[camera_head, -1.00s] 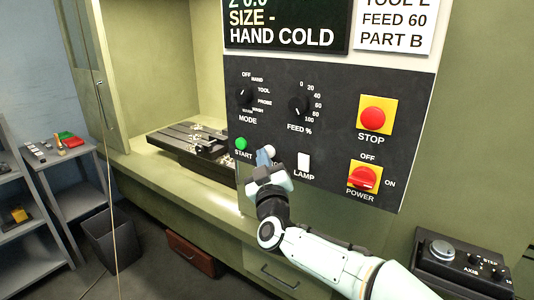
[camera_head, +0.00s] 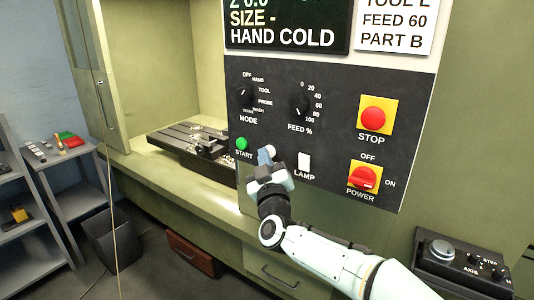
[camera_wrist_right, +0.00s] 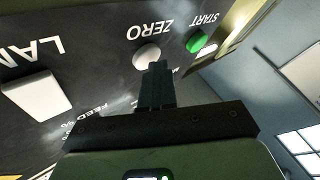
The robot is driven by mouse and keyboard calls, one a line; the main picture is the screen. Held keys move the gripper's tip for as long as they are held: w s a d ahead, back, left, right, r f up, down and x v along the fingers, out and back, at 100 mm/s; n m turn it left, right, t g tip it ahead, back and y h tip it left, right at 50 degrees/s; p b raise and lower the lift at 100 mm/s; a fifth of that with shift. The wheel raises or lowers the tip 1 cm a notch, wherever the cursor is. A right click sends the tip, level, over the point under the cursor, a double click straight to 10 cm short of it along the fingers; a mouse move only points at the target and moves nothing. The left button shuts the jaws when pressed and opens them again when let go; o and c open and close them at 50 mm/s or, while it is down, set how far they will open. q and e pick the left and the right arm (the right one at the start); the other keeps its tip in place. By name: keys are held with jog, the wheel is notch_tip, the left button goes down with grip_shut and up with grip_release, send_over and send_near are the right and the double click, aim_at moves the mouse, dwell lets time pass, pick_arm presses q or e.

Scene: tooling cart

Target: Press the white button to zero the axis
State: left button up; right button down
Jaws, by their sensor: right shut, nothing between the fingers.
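The white round button (camera_wrist_right: 147,54) sits on the dark control panel under the word ZERO in the right wrist view, beside the green START button (camera_wrist_right: 197,40). In the head view the white button (camera_head: 271,150) shows just past my fingertips, partly covered. My right gripper (camera_head: 264,158) is shut and empty, its tips pointing at the panel. In the right wrist view the closed fingertips (camera_wrist_right: 157,70) overlap the button's near edge. I cannot tell whether they touch it. My left gripper is not in view.
The white LAMP switch (camera_head: 304,162) is close to the right of my gripper. Farther right are the red STOP button (camera_head: 373,118) and the red POWER knob (camera_head: 363,178). The MODE knob (camera_head: 245,95) and FEED knob (camera_head: 299,106) are above.

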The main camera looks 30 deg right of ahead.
jog(key=shift+d+f, duration=0.1)
jog(key=shift+s+a, duration=0.35)
jog(key=shift+a, duration=0.35)
jog(key=shift+s+a, duration=0.3)
jog(key=shift+a, duration=0.5)
jog(key=shift+s+a, duration=0.35)
jog(key=shift+a, duration=0.4)
jog(key=shift+s+a, duration=0.3)
jog(key=shift+a, duration=0.5)
